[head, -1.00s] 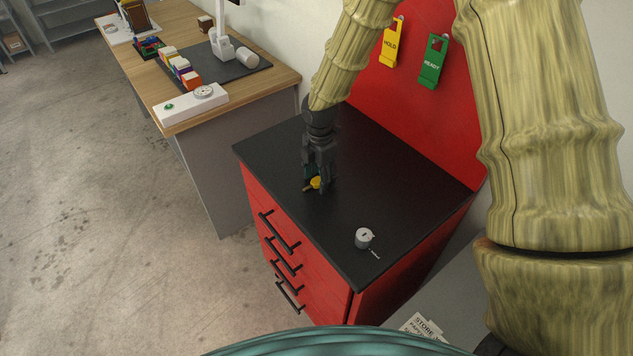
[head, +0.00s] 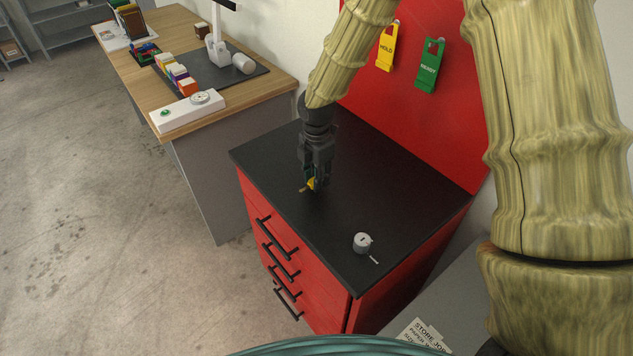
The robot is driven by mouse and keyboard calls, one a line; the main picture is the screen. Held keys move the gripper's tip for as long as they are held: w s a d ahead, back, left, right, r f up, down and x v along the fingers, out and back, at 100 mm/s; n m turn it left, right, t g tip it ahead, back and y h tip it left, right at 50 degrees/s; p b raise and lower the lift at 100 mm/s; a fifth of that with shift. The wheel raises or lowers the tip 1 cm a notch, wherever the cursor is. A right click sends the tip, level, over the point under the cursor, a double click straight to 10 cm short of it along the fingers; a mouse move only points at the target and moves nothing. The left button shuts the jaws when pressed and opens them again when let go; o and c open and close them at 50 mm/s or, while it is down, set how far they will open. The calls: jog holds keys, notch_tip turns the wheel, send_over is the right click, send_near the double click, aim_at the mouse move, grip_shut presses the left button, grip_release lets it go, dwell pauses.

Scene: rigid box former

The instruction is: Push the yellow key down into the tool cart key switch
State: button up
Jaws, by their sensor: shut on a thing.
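The yellow key (head: 311,184) is between the fingers of my gripper (head: 314,182), low over the black top of the red tool cart (head: 268,165). The fingers are shut on the key and cover part of it. A brass-coloured end sticks out to the left. I cannot tell whether the key touches the cart top. The key switch (head: 362,242) is a small grey upright cylinder with a dark slot, near the cart's front right corner. My gripper is apart from it, behind and to its left.
The cart top between gripper and switch is clear. A red back panel carries a yellow HOLD tag (head: 387,47) and a green READY tag (head: 430,67). A wooden desk (head: 262,92) with several small items stands at the left.

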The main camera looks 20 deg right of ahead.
jog(key=shift+s+a+r+b, duration=0.1)
jog(key=shift+r+b, duration=0.45)
jog(key=shift+r, duration=0.35)
jog(key=s+a+r+b, duration=0.1)
jog(key=s+a+b, duration=0.3)
jog(key=s+a, duration=0.5)
jog(key=s, duration=0.4)
jog(key=shift+r, duration=0.25)
jog(key=shift+a, duration=0.1)
